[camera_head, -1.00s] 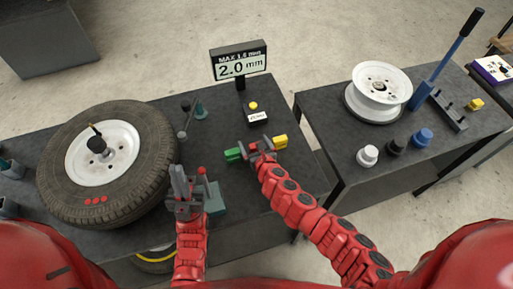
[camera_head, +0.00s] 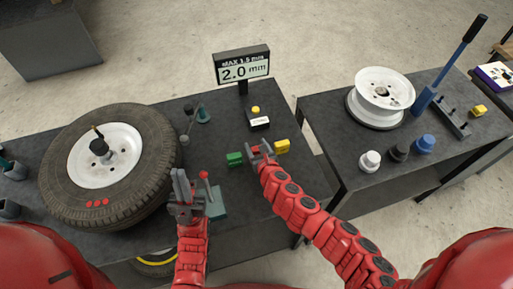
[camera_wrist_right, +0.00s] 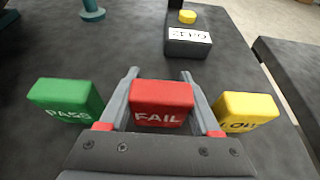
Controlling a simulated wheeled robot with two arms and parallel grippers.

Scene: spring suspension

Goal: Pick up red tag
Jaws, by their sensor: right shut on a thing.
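The red tag (camera_wrist_right: 161,97) is a block lettered FAIL. It sits between the two fingers of my right gripper (camera_head: 259,150) in the right wrist view, and the gripper is shut on it. In the head view the red tag is mostly hidden by the gripper. A green block (camera_wrist_right: 66,103) lettered PASS is to its left and a yellow block (camera_wrist_right: 245,113) to its right, both apart from the fingers. My left gripper (camera_head: 181,185) is over the front of the table, beside the tire; whether it is open or shut is unclear.
A tire on a white rim (camera_head: 110,158) lies at the left of the table. A display (camera_head: 242,66) reading 2.0 mm stands behind a small box with a yellow button (camera_head: 256,110). A second table at right holds a white rim (camera_head: 382,88) and several knobs.

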